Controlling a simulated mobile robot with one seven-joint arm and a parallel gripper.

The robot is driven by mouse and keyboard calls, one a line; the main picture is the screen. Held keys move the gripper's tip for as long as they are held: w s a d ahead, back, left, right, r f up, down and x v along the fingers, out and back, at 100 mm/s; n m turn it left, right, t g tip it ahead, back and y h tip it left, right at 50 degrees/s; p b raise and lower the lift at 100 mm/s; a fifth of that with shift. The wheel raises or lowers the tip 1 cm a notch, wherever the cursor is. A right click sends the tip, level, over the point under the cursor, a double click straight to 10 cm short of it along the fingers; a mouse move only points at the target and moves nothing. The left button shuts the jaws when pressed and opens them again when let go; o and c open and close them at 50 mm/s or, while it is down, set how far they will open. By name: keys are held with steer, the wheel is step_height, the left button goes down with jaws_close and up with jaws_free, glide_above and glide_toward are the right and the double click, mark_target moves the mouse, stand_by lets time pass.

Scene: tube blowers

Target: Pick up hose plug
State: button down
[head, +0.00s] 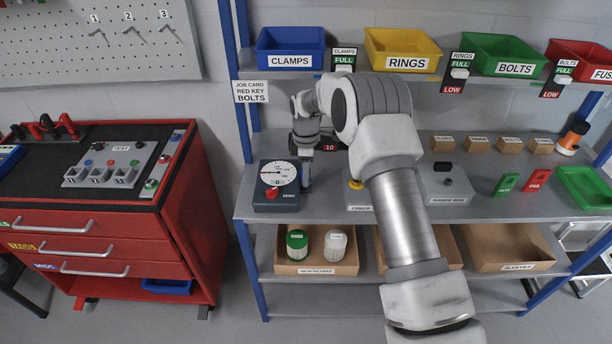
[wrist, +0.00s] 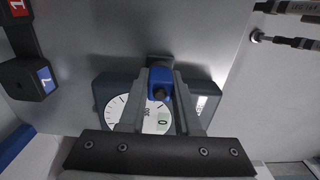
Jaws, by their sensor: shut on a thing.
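In the wrist view a small blue piece with a dark end (wrist: 160,78), which I take to be the hose plug, sits between the fingertips of my gripper (wrist: 160,70). The fingers are shut on it. In the head view my gripper (head: 306,180) points down just right of the dial gauge box (head: 277,184), over the middle shelf. The plug is too small or hidden to make out there. The gauge's white dial (wrist: 123,108) shows behind the fingers in the wrist view. I cannot tell whether the plug touches the shelf.
The grey middle shelf (head: 330,203) also carries a range box (head: 446,185), green and red tags, and small brown boxes. Coloured bins, including the blue clamps bin (head: 291,50), stand above. A blue post (head: 241,110) rises at left. A red cabinet (head: 100,220) stands further left.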

steer(key=r, duration=0.4)
steer(key=shift+d+r, duration=0.25)
steer(key=shift+d, duration=0.1)
steer(key=s+d+r, duration=0.3)
steer(key=d+r, duration=0.3)
steer(key=d, duration=0.4)
steer(key=shift+s+d+r, duration=0.2)
steer(key=shift+s, duration=0.1)
steer(key=shift+r, duration=0.15)
steer(key=shift+r+p, duration=2.1)
steer(key=shift+r, duration=0.5)
